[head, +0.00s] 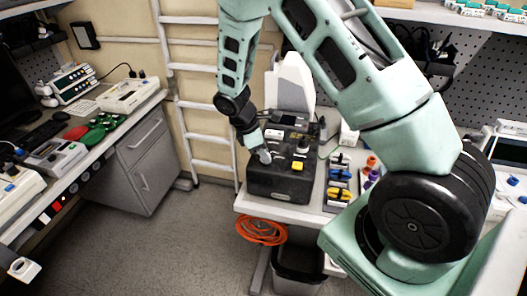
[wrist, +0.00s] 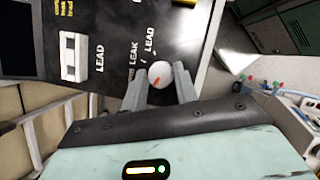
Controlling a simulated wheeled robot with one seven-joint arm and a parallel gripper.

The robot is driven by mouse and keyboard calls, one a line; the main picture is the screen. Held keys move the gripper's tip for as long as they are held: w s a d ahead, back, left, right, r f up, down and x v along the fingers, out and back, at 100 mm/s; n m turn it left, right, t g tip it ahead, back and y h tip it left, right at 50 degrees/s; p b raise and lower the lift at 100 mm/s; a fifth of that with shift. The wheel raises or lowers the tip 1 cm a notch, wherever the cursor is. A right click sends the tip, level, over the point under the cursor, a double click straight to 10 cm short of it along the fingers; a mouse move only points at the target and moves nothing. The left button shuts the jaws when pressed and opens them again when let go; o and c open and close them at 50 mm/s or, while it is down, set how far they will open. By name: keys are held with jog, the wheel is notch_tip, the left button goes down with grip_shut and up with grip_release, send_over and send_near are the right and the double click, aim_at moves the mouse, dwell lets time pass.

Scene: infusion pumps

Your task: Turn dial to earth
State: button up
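The black tester box (head: 283,185) stands on the bench end, with a yellow button and labelled controls on top. In the wrist view its dark panel (wrist: 112,72) carries white lettering such as LEAD and LEAK. My gripper (head: 265,157) is at the near left part of the box top. In the wrist view its two grey fingers (wrist: 161,80) flank the dial closely on both sides. Whether they press on it is unclear. I cannot read an earth label.
A white rocker switch (wrist: 74,57) lies left of the dial. Coloured connectors (head: 340,190) are right of the box. A coiled orange cable (head: 261,231) hangs below the bench edge, and a dark bin (head: 298,275) stands underneath. A ladder-like rack (head: 200,100) is behind left.

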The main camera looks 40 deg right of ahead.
jog(key=shift+m, duration=0.3)
jog(key=m+g+y, duration=0.1)
jog(key=m, duration=0.3)
jog(key=shift+w+d, duration=0.1)
jog(key=shift+w, duration=0.05)
jog(key=shift+m+g+y+b, duration=0.5)
jog(key=shift+m+y, duration=0.3)
jog(key=shift+m, duration=1.3)
jog(key=o, duration=1)
jog(key=shift+c, duration=0.2)
jog(key=shift+w+r, duration=0.1)
jog(key=b+v, duration=0.4)
jog(key=v, duration=1.3)
jog(key=shift+b, duration=0.35)
